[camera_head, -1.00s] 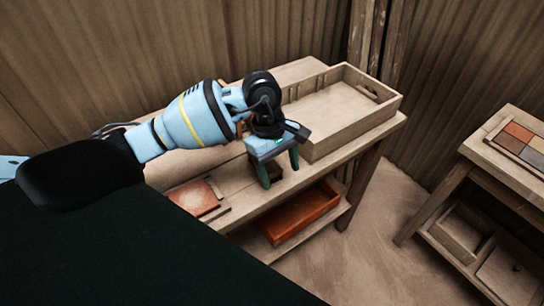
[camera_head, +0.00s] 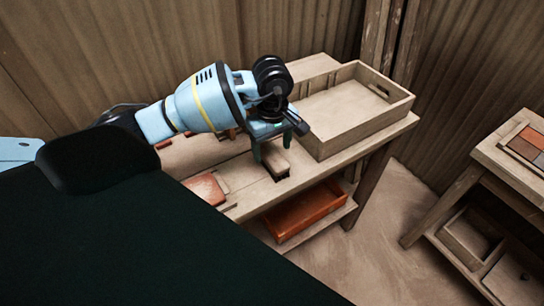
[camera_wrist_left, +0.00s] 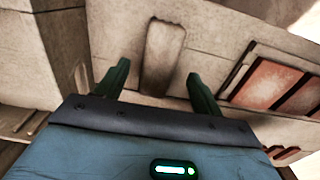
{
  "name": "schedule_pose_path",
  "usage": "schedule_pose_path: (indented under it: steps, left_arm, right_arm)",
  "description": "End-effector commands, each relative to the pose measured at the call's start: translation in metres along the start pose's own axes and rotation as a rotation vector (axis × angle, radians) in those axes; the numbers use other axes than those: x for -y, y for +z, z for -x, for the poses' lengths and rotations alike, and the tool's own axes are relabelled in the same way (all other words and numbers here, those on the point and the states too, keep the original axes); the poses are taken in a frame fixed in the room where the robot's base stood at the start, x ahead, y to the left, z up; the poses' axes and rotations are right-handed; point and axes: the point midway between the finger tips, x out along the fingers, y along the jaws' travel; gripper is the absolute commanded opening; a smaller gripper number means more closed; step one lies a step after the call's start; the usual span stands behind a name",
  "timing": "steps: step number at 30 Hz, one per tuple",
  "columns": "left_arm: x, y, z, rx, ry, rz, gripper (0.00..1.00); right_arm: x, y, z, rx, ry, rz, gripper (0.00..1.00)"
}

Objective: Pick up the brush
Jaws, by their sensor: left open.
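The brush (camera_head: 277,166) is a small light wooden block with a dark underside, on the workbench in the head view. In the left wrist view, its long brown wooden body (camera_wrist_left: 163,57) lies between and beyond my fingertips. My left gripper (camera_head: 272,146) is open and empty, over the brush, with one finger to either side of it in the picture. The open fingers also show in the left wrist view (camera_wrist_left: 158,72). I cannot tell the exact height of the fingertips above the brush. My right gripper is not in view.
A wooden tray (camera_head: 350,113) stands at the bench's right end, close to the gripper. A reddish tile (camera_head: 205,190) lies to the left. An orange tray (camera_head: 305,211) sits on the lower shelf. A second table with coloured tiles (camera_head: 525,146) stands at the right.

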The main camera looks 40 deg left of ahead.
Motion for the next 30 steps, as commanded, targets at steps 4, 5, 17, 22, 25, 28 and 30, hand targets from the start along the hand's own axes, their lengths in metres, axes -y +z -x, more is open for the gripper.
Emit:
schedule_pose_path:
  steps: [4,5,17,22,25,28,30]
  left_arm:
    - [-0.001,-0.002,-0.021,0.001,-0.002,0.002,0.67]
    - [-0.001,-0.002,-0.025,0.001,-0.002,0.002,0.67]
    - [-0.002,-0.002,-0.042,0.0,-0.001,0.0,0.67]
    - [-0.002,-0.002,-0.042,0.0,0.0,0.001,0.48]
    - [-0.002,-0.002,-0.042,0.0,0.0,0.001,0.35]
    - [-0.002,-0.002,-0.041,0.0,0.0,0.001,0.21]
    - [-0.002,-0.002,-0.041,0.0,0.0,0.001,0.17]
  right_arm:
    - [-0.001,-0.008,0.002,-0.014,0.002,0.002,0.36]
    - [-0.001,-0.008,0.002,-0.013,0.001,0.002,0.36]
    - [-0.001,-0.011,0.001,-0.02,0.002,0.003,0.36]
    - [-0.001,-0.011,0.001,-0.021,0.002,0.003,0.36]
    - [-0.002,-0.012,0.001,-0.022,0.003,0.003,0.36]
    - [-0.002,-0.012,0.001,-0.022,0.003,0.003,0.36]
    - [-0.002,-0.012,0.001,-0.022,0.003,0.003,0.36]
